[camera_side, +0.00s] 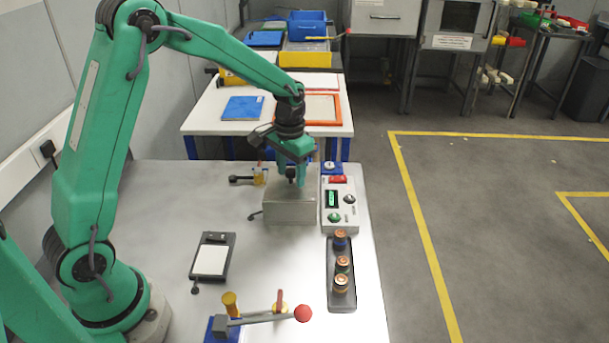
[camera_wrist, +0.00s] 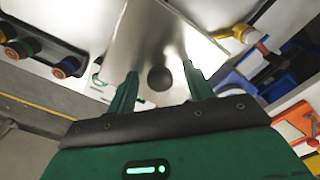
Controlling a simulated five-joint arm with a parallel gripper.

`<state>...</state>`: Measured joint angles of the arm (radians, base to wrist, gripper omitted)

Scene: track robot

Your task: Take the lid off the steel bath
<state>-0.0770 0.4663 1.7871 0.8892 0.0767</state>
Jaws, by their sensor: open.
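The steel bath (camera_side: 290,210) is a grey metal box on the bench, just left of the control box. Its lid (camera_wrist: 150,35) is a flat steel plate with a round dark knob (camera_wrist: 160,78), seen from above in the wrist view. The lid lies on the bath. My green gripper (camera_side: 291,180) points down over the bath. In the wrist view my gripper (camera_wrist: 160,88) is open, with one finger on each side of the knob and a gap on both sides. How far down the fingertips reach beside the knob is unclear.
The control box (camera_side: 338,205) stands close at the bath's right. A dark tray (camera_side: 341,298) with several jars lies in front of it. A scale-like device (camera_side: 212,257) and a red-knobbed lever (camera_side: 303,313) are nearer.

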